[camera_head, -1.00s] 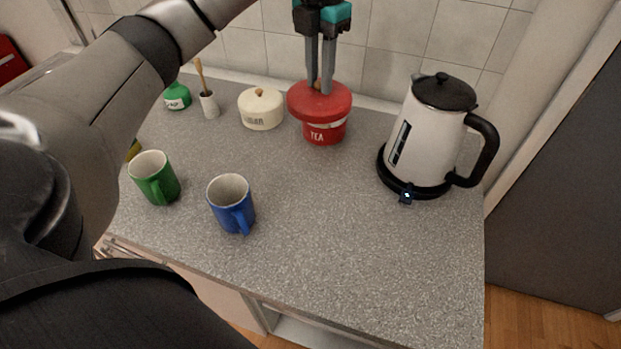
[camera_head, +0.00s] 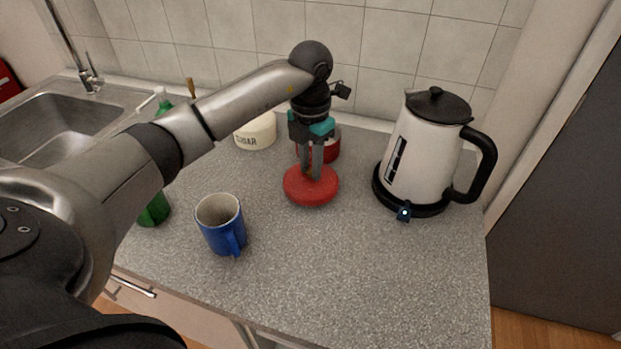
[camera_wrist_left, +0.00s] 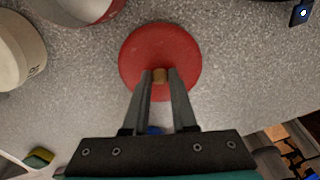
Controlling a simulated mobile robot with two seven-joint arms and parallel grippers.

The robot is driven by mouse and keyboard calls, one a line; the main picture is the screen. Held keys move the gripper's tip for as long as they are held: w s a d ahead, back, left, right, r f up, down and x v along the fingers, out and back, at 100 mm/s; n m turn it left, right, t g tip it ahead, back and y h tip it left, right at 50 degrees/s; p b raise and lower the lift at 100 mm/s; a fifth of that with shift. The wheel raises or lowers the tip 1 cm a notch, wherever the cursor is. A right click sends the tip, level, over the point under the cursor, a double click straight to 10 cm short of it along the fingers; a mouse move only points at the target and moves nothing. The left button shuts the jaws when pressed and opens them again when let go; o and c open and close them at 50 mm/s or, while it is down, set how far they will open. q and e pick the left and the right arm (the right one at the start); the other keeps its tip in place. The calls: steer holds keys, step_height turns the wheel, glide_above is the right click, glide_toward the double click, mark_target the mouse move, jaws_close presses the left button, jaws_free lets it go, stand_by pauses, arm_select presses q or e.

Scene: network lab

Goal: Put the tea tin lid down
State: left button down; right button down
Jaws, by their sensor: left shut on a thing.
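The red tea tin lid (camera_head: 311,188) is at or just above the grey counter, in front of the tea tin; I cannot tell if it touches. My left gripper (camera_head: 311,172) is shut on the lid's small wooden knob from above. In the left wrist view the lid (camera_wrist_left: 160,50) lies between and beyond the fingertips (camera_wrist_left: 160,76), with the knob between them. The red tea tin (camera_head: 332,147) stands behind my left gripper, partly hidden by it. In the left wrist view part of the tin (camera_wrist_left: 88,8) shows at the top edge. My right gripper is not in view.
A white kettle (camera_head: 424,155) on a black base stands to the right. The sugar pot (camera_head: 256,132) is at the back. The front middle counter is clear.

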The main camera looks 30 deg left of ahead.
mark_target(310, 171)
arm_select(q)
steer(key=shift+f, duration=1.9)
steer(key=shift+f+b, duration=0.1)
steer(key=shift+b, duration=0.2)
steer(key=c, duration=0.7)
jaws_free()
steer(key=shift+r, duration=0.2)
step_height(310, 171, up, 12)
steer(key=shift+f+p, duration=0.1)
steer(key=shift+p, duration=0.55)
